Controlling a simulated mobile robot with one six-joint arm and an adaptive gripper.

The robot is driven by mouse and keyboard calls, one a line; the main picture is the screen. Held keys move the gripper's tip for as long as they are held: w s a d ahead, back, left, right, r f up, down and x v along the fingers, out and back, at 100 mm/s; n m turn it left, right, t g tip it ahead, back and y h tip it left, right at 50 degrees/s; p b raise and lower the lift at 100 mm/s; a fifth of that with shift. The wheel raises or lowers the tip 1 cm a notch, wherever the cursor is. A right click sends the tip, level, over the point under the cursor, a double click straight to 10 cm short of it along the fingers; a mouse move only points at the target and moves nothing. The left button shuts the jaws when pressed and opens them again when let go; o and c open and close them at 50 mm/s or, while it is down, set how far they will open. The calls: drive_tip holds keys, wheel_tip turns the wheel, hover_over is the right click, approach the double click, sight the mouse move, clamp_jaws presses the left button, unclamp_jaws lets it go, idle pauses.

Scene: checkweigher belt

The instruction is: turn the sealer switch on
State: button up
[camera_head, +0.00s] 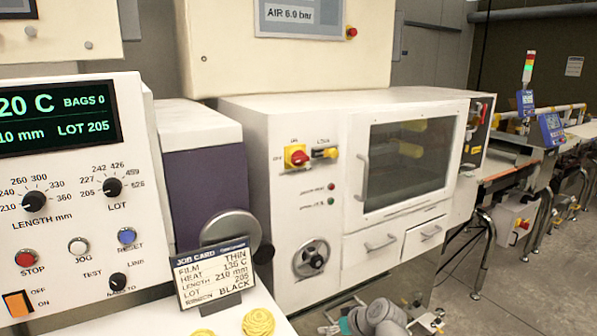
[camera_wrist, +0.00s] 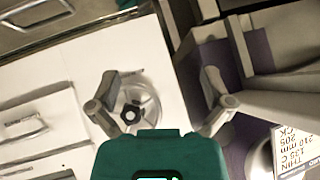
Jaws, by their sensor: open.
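A red and yellow rotary switch (camera_head: 296,156), marked ON above and OFF at left, is on the white sealing machine's front. Its red handle is turned sideways. An orange rocker switch (camera_head: 17,303), marked OFF and ON, is on the left control panel; I cannot tell which is the sealer switch. My gripper (camera_wrist: 158,74) is open and empty in the wrist view, its fingers spread in front of the machine. A handwheel (camera_wrist: 132,112) shows behind and between them; it also shows in the head view (camera_head: 310,258). Neither switch is visible in the wrist view.
A yellow handle (camera_head: 324,153) sits just right of the rotary switch. A windowed door (camera_head: 405,160) and drawers (camera_head: 380,242) are at right. Floor is free at far right.

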drive_tip(key=w+a+r+n+t+y+p, duration=0.1)
drive_tip(key=w+a+r+t+y+p, duration=0.1)
drive_tip(key=r+p, duration=0.75)
drive_tip(key=w+a+r+n+t+y+p, duration=0.1)
drive_tip(key=w+r+t+p, duration=0.3)
drive_tip(key=r, duration=1)
drive_tip(key=m+t+p, duration=0.2)
drive_tip(key=t+p, duration=0.1)
drive_tip(key=p, duration=1)
approach(302, 159)
drive_tip(key=v, duration=0.3)
drive_tip(key=shift+a+h, duration=0.15)
drive_tip(key=shift+h, duration=0.15)
drive_tip(key=shift+w, duration=0.1)
drive_tip(key=shift+x, duration=6.75)
drive_tip(key=shift+r, duration=0.2)
